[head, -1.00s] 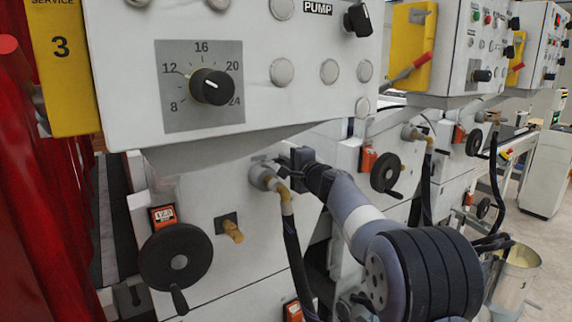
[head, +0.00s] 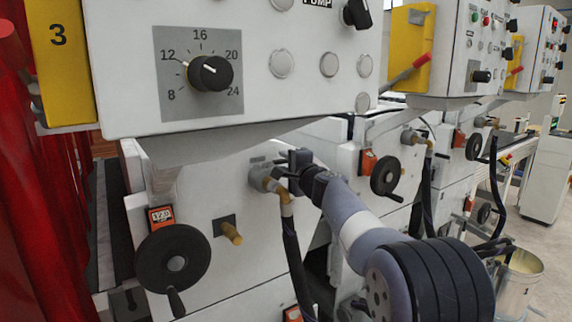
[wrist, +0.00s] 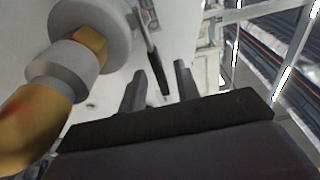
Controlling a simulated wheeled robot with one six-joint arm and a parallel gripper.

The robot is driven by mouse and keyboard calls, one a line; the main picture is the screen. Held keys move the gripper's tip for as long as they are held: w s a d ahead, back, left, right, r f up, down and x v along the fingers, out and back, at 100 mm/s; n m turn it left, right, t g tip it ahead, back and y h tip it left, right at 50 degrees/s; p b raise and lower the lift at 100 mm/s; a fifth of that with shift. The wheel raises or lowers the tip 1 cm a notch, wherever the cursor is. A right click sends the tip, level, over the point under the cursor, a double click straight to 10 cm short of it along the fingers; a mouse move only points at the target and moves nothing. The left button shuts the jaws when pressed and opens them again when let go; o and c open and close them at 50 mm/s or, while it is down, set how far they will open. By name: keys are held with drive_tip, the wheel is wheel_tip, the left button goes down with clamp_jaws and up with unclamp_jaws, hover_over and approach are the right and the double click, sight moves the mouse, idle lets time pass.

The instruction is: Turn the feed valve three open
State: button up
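A feed valve (head: 262,180) with a grey round body and a brass elbow (head: 287,203) sits on the white machine face below the panel marked 3. In the wrist view its grey body (wrist: 103,32) and brass elbow (wrist: 30,125) fill the left side. A thin dark lever (wrist: 154,62) hangs beside the body. My gripper (head: 283,168) is right beside the valve. In the wrist view my gripper (wrist: 160,85) has its two dark fingers apart, with the lever's end seen between them. I cannot tell whether either finger touches it.
The control panel (head: 290,100) with a dial overhangs the valve. A black handwheel (head: 174,258) and a brass knob (head: 230,232) are to the left. A black hose (head: 296,265) hangs below the elbow. A second handwheel (head: 388,175) and a bucket (head: 522,278) are to the right.

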drive_tip(key=shift+s, duration=0.1)
drive_tip(key=b+v, duration=0.4)
drive_tip(key=v, duration=0.6)
drive_tip(key=shift+s+d+b, duration=0.25)
drive_tip(key=shift+s+b, duration=0.05)
drive_tip(key=shift+b, duration=0.1)
